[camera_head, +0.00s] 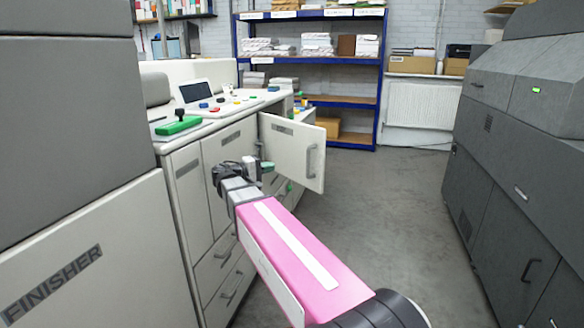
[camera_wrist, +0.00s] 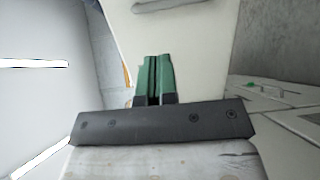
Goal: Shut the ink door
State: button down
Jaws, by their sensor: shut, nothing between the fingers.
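The ink door appears to be the off-white panel (camera_head: 290,155) that stands swung open from the cabinet front. It has a vertical grey handle and a small dark label too small to read. My gripper (camera_head: 268,167) has green fingers and is just left of the open door, near its lower part. In the wrist view, the green fingertips (camera_wrist: 158,62) are together and empty. They overlap a pale panel (camera_wrist: 190,50) that looks like the door, with part of a handle at the top edge. I cannot tell whether they touch it.
The cabinet (camera_head: 190,185) has other closed doors and drawers. A grey finisher block (camera_head: 75,130) stands at near left, and dark machines (camera_head: 525,150) line the right. A blue shelf rack (camera_head: 380,90) stands behind. The grey floor (camera_head: 390,200) between is clear.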

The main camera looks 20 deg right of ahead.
jog(key=x, duration=1.4)
jog(key=shift+s, duration=0.1)
